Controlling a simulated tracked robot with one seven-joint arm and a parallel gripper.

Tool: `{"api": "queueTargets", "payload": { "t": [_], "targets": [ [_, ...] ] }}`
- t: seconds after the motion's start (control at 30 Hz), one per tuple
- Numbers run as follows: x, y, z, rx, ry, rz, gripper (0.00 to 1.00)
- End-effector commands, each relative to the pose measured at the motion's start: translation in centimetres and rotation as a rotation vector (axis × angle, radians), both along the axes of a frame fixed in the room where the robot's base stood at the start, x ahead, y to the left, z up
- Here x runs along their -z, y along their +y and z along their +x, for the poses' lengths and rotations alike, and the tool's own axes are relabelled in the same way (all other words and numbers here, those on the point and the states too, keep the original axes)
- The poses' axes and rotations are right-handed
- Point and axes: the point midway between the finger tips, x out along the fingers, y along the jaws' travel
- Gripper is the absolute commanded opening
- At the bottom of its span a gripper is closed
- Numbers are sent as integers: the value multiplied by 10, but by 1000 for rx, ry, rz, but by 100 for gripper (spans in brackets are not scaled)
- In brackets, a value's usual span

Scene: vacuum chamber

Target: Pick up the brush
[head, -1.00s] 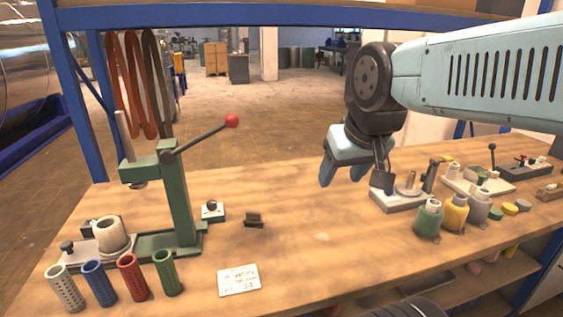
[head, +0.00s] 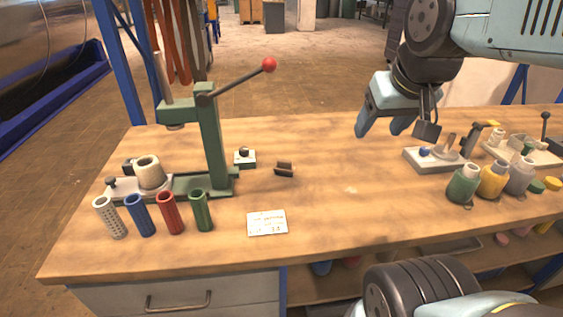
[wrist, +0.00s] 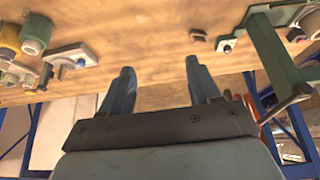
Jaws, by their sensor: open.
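A small dark brown block-like piece (head: 284,169) lies on the wooden bench top, right of the green lever press. It may be the brush, but it is too small to tell. It also shows in the wrist view (wrist: 198,35), beyond the fingertips. No other thing is clearly a brush. My gripper (head: 382,123) hangs above the bench, up and to the right of the brown piece and apart from it. In the wrist view its two blue-grey fingers (wrist: 160,66) are spread with nothing between them.
The green press (head: 212,140) with a red-knobbed lever stands on the left, with several coloured perforated tubes (head: 170,213) before it. A white card (head: 267,223) lies near the front edge. Bottles (head: 463,184) and a grey-based fixture (head: 437,160) stand right. The bench middle is clear.

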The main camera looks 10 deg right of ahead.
Motion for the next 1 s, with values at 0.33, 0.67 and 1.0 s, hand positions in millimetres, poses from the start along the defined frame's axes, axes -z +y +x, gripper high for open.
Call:
{"api": "queueTargets", "payload": {
  "t": [0.33, 0.67, 1.0],
  "targets": [
    [0, 13, 45, -354, 90, -214, 96],
    [18, 38, 116, -947, 220, -464, 100],
    [55, 69, 186, -1602, 298, -613, 100]
  ]
}}
